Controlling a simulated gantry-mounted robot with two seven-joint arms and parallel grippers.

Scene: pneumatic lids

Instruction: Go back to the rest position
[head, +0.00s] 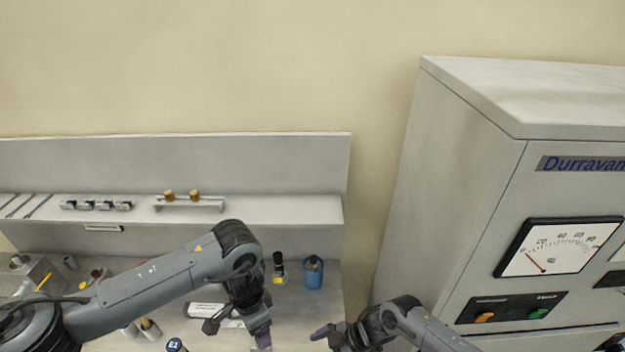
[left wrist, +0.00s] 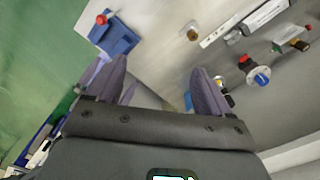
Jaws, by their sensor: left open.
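My left gripper (head: 237,332) hangs over the bench at the lower middle of the head view, at the end of the arm from the left. In the left wrist view its two purple fingers (left wrist: 157,82) stand well apart with nothing between them. My right gripper (head: 326,334) is at the bottom edge of the head view, right of the left one. One purple fingertip shows; the rest is hidden or cut off, so its opening is unclear.
The bench holds a blue container (head: 313,275), a small dark bottle with a yellow band (head: 279,268) and a white label plate (head: 206,310). A shelf (head: 260,208) runs behind. A large grey cabinet (head: 455,190) with a dial stands right. A blue block with a red knob (left wrist: 115,37) is near the left finger.

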